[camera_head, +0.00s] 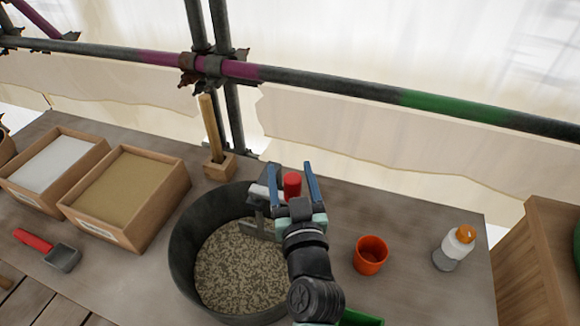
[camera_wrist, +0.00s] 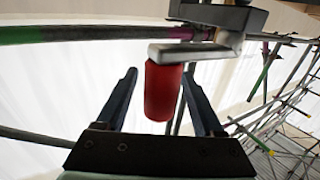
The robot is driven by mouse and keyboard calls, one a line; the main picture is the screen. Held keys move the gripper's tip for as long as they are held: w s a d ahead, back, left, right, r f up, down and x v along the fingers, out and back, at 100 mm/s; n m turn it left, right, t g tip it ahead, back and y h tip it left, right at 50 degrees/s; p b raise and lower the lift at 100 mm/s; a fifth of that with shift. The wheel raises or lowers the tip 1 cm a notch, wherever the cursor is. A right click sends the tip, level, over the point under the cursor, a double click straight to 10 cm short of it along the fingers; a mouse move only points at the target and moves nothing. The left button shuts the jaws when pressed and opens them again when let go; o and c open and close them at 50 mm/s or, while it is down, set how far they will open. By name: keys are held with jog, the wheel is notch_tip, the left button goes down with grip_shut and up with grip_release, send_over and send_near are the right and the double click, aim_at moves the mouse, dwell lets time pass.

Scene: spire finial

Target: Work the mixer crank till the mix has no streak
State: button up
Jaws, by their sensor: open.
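The mixer tub (camera_head: 180,262) is a dark round vessel on the wooden bench. The mix (camera_head: 240,268) inside is a speckled tan and dark grey. A metal paddle (camera_head: 252,229) reaches into it at the upper right. The crank's red handle (camera_head: 292,186) is at the tub's back right rim; in the wrist view the red handle (camera_wrist: 162,92) hangs below a grey crank arm (camera_wrist: 190,50). My gripper (camera_head: 292,182) is open, with a finger on each side of the red handle. Gaps show between handle and fingers in the wrist view (camera_wrist: 162,95).
Two wooden boxes, one with white powder (camera_head: 50,163) and one with sand (camera_head: 122,188), stand left of the tub. An orange cup (camera_head: 370,255) and a bottle (camera_head: 455,248) stand right. Scaffold pipes (camera_head: 350,86) run behind the bench.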

jog(key=shift+w+a, duration=0.1)
jog(key=shift+w, duration=0.35)
grip_shut()
dwell(1.2)
